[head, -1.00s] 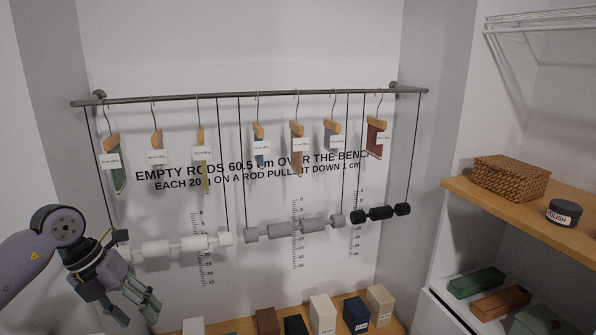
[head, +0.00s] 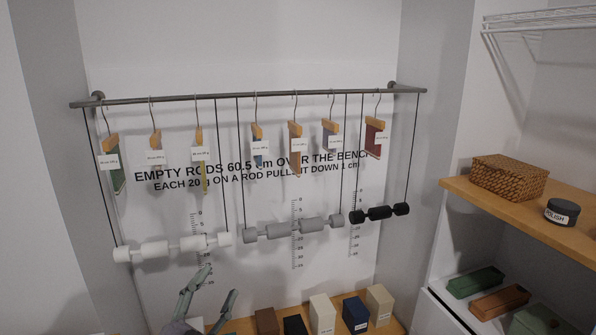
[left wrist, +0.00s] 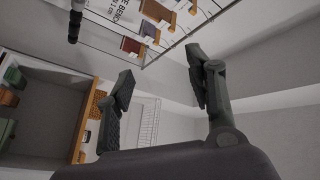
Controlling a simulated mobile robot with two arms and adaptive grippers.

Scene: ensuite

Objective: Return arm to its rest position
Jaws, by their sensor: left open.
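My left gripper (head: 207,298) is low in the head view, in front of the bench and below the white rod. Its fingers point up and stand apart with nothing between them. In the left wrist view the same open fingers (left wrist: 160,90) frame empty air, with wall and ceiling behind. Most of my left arm is out of the head view. My right gripper is in neither view.
A rail (head: 250,98) carries several hangers with tagged cloths. White (head: 155,250), grey (head: 280,231) and black (head: 378,213) weighted rods hang from cords. Several blocks (head: 322,314) stand on the bench. A shelf at right holds a wicker basket (head: 508,177) and a polish tin (head: 562,211).

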